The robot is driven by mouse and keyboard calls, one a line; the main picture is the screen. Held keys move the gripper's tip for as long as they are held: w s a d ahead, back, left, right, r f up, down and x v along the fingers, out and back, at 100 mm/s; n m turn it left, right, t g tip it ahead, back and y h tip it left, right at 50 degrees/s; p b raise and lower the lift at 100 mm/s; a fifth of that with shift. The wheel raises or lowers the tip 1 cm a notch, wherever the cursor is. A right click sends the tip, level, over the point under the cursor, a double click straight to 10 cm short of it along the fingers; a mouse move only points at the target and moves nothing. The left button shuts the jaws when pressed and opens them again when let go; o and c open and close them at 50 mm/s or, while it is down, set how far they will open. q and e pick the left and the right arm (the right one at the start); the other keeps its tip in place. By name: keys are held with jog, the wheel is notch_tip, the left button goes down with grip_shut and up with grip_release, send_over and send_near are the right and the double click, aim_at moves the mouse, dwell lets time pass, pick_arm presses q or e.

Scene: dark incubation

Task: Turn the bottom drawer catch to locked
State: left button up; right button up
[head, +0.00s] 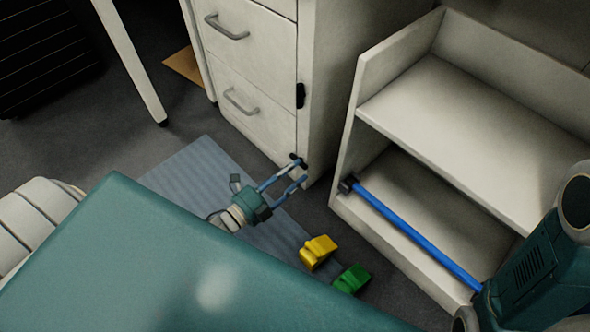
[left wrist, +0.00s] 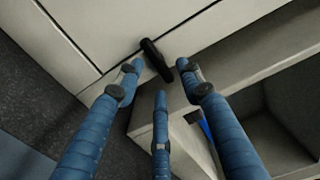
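The bottom drawer catch (head: 297,160) is a small black bar at the lower right edge of the pale drawer cabinet (head: 335,70). It sits at a slant, while the upper catch (head: 300,95) looks upright. In the left wrist view the bottom catch (left wrist: 156,60) slants from upper left to lower right. My left gripper (head: 302,170) is open, its blue fingers reaching to the catch. In the left wrist view the gripper (left wrist: 160,68) has fingertips on both sides of the catch, with small gaps showing. My right gripper is not in view.
An open shelf unit (head: 350,97) stands close right of the cabinet. A blue bar (head: 420,238) with a dark end crosses its lower shelf. A yellow block (head: 318,252) and a green block (head: 352,279) are near a grey-blue mat (head: 205,160).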

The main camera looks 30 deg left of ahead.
pick_arm(q)
jog(key=v, duration=1.1)
